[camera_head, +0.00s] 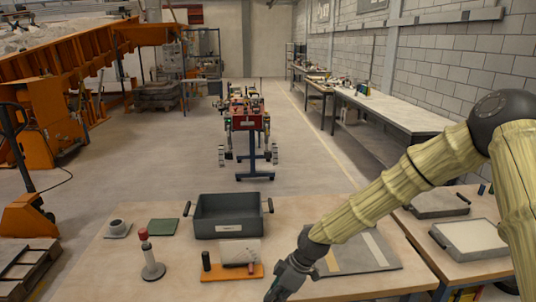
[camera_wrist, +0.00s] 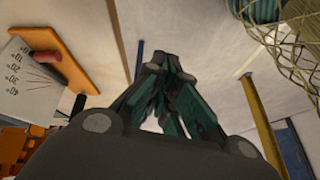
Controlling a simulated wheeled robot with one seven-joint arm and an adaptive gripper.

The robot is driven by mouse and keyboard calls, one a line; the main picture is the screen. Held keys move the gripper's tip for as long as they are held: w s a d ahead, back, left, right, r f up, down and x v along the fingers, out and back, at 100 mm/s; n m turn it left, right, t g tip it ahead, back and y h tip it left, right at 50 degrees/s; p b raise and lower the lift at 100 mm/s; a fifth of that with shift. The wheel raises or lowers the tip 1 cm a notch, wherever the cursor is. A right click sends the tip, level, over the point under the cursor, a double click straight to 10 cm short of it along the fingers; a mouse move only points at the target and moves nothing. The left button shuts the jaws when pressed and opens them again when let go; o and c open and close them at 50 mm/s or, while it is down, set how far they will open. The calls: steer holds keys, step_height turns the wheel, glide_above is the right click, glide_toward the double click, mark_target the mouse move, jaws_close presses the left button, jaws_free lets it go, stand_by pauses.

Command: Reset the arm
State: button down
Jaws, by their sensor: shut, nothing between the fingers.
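My arm reaches in from the right in the head view, wrapped in a pale yellow cover. My gripper (camera_head: 283,290) hangs at its end, low over the front of the wooden table (camera_head: 110,270). In the wrist view my gripper (camera_wrist: 172,95) has its dark fingers together with nothing between them. An orange board (camera_head: 232,272) with a white scale card (camera_head: 240,252) and a small red piece lies to the left of my gripper. The same orange board (camera_wrist: 75,55) shows at the upper left of the wrist view.
A grey bin (camera_head: 228,215) stands behind the orange board. A red-topped peg on a round base (camera_head: 151,262), a green pad (camera_head: 163,226) and a grey cup on a plate (camera_head: 117,228) stand to the left. A flat grey panel (camera_head: 375,257) lies behind my forearm. A side table holds trays (camera_head: 468,237).

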steer(key=s+d+f+m+h, duration=0.1)
steer(key=s+d+f+m, duration=0.25)
steer(key=s+f, duration=0.55)
steer(key=s+d+f+m, duration=0.2)
steer(key=s+f+m, duration=0.3)
steer(key=s+f, duration=0.3)
steer(key=s+d+f+m+h, duration=0.2)
steer(key=s+d+f+m, duration=0.1)
steer(key=s+d, duration=0.4)
steer(key=s+d+f+m+h+b, duration=0.1)
steer(key=s+d+f+m+h, duration=0.1)
steer(key=s+d+m, duration=0.3)
steer(key=s+d+f, duration=0.1)
steer(key=s+d, duration=0.2)
steer(key=s, duration=0.3)
steer(key=shift+t, duration=0.4)
